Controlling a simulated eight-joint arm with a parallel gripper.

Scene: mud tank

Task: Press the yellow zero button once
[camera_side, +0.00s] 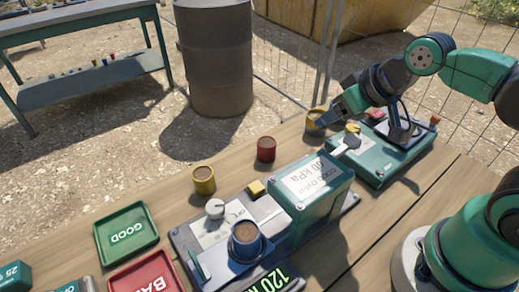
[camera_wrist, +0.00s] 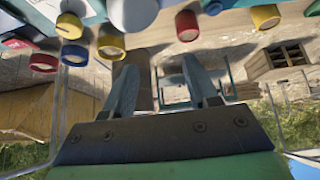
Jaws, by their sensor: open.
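A yellow button (camera_side: 256,188) sits on the grey-blue front unit (camera_side: 185,238), beside a pale knob. Another small yellow part (camera_side: 352,127) sits on the teal box at the back right, close below my wrist. I cannot read a zero label on either. My gripper (camera_side: 326,118) is at the back of the table near a yellow cup, above and to the right of the front unit, well away from its button. In the wrist view my gripper (camera_wrist: 163,82) has its two fingers wide apart, with nothing between them.
A yellow cup (camera_side: 204,180), a red cup (camera_side: 266,148) and another yellow cup (camera_side: 315,122) stand along the back edge. A teal gauge box (camera_side: 322,205) rises right of the button. Green (camera_side: 127,232) and red (camera_side: 146,276) trays lie left. A teal box (camera_side: 395,158) stands back right.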

